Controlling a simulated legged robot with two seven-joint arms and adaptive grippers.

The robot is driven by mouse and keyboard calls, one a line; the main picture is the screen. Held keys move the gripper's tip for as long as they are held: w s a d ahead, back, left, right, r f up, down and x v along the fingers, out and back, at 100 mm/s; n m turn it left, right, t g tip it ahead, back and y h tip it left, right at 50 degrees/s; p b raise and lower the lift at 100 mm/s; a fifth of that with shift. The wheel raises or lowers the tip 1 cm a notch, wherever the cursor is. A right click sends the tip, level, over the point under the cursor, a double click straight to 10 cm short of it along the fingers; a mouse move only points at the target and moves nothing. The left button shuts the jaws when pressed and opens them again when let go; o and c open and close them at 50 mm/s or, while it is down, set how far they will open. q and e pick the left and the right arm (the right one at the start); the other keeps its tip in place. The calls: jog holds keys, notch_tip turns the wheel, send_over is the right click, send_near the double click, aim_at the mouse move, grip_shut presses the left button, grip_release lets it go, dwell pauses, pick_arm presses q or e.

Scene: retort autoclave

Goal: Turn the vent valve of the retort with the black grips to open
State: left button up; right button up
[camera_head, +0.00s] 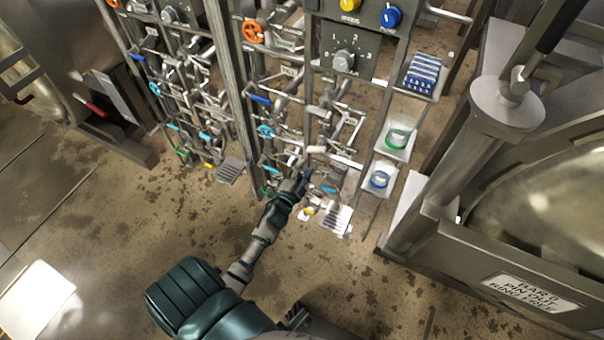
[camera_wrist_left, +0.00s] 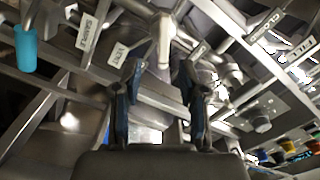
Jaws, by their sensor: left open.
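My left gripper (camera_head: 303,182) reaches into the lower part of the right-hand pipe rack. In the left wrist view my left gripper (camera_wrist_left: 162,85) is open, its two dark blue fingers apart. A pale, upright valve handle (camera_wrist_left: 164,42) shows between and just beyond the fingertips; whether they touch it cannot be told. A tag reading VENT (camera_wrist_left: 118,55) is left of that handle. In the head view, the gripper partly hides the valves around it. The retort on the right (camera_head: 445,150) has a black grip (camera_head: 558,22) at its top. My right gripper is not seen.
A light blue handle (camera_wrist_left: 25,48) and crossing pipes crowd the left wrist view. In the head view, an orange handwheel (camera_head: 253,32), a selector panel (camera_head: 345,50) and trays with jars (camera_head: 396,137) surround the rack. Another retort with a red grip (camera_head: 93,108) stands left. Floor lies open in front.

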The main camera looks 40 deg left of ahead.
pick_arm(q)
jog(key=v, duration=0.2)
jog(key=shift+s+d, duration=0.1)
jog(key=shift+s, duration=0.2)
dwell(1.3)
